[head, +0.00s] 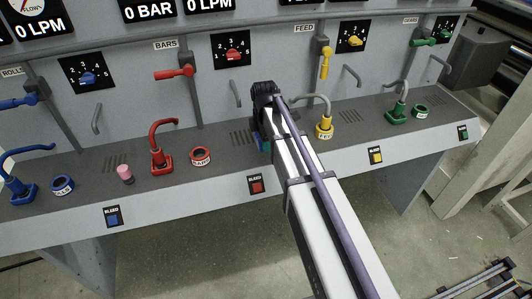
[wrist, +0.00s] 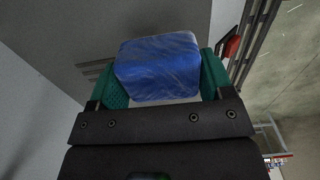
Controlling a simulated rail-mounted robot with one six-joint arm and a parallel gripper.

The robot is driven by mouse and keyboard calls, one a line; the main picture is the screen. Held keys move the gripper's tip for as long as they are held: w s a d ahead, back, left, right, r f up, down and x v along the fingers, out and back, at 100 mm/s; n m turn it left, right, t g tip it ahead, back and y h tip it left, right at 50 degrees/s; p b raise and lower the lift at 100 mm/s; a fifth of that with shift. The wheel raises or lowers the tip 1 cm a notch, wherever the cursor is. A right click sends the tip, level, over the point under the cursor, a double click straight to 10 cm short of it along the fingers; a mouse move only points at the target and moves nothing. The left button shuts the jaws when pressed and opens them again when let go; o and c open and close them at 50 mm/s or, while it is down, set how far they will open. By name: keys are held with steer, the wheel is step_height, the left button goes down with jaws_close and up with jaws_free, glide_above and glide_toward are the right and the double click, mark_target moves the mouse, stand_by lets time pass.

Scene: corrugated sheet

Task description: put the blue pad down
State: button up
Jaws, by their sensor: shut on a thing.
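The blue pad (wrist: 157,68) is a rounded block with pale streaks, seen in the wrist view. My gripper (wrist: 162,80) has green fingers on both sides of it and is shut on it. In the head view my gripper (head: 262,143) is low over the console's grey ledge, between the red ring and the yellow-handled fitting, mostly hidden by my arm. Only a sliver of the blue pad shows there. I cannot tell whether the pad touches the ledge.
The console ledge (head: 222,168) holds a red ring (head: 200,156), a red hose fitting (head: 161,160), a pink cylinder (head: 125,174), a blue ring (head: 62,184), a yellow fitting (head: 324,131) and a green ring (head: 422,111). A red bleed button (head: 256,186) is on the front edge. Bare ledge lies left of my gripper.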

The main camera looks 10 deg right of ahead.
step_height(320, 180, down, 4)
steer(key=b, duration=0.4)
steer(key=shift+r, duration=0.1)
steer(key=shift+r+p, duration=0.25)
steer(key=shift+p, duration=0.05)
steer(key=shift+f, duration=0.2)
steer(key=o, duration=0.9)
steer(key=shift+r, duration=0.1)
